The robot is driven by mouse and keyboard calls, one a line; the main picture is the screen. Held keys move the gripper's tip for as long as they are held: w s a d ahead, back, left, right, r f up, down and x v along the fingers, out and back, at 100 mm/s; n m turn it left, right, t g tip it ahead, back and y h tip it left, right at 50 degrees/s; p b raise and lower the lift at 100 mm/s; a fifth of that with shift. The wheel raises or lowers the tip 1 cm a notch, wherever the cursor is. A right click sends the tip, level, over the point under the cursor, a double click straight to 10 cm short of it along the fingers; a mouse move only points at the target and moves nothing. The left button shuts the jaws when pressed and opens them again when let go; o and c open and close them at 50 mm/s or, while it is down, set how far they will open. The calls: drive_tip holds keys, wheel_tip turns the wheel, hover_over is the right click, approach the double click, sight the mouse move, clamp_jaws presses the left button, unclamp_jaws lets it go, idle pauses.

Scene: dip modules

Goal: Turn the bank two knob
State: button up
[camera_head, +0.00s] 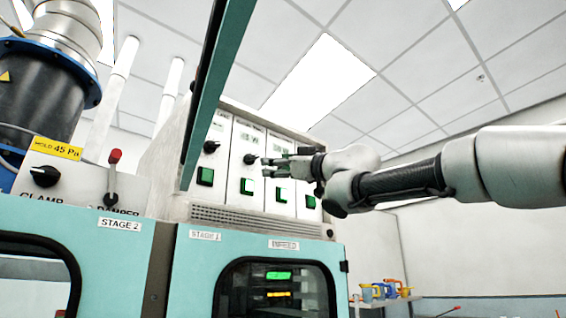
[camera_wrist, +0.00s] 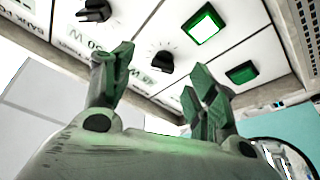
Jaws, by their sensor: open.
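The control panel (camera_head: 228,160) has several columns, each with a green button below a black knob where the knob shows. In the wrist view, one black knob (camera_wrist: 160,62) sits between my open fingertips, beside a label that looks like "45 W". Another knob (camera_wrist: 94,10) is further up, outside the fingers. My gripper (camera_wrist: 160,72) is open and empty; I cannot tell if a finger touches the knob. In the head view my gripper (camera_head: 268,166) is close to the panel, right of a knob (camera_head: 250,159), and hides part of the columns behind it. Bank numbers are not clearly legible.
Green buttons (camera_head: 247,186) lie just below my gripper; one lit button (camera_wrist: 203,24) shows near a fingertip. A teal post (camera_head: 215,85) crosses left of the panel. A clamp knob (camera_head: 44,176) and red-tipped lever (camera_head: 112,175) stand at far left.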

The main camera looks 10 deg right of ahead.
sight(255, 158)
drive_tip(key=shift+n+g+y, duration=0.3)
drive_tip(key=shift+n+y, duration=0.1)
drive_tip(key=shift+n, duration=0.1)
drive_tip(key=x, duration=0.5)
drive_tip(key=s+r+x, duration=0.1)
drive_tip(key=x, duration=0.2)
drive_tip(key=shift+a+r, duration=0.1)
drive_tip(key=shift+a, duration=0.4)
drive_tip(key=c, duration=1)
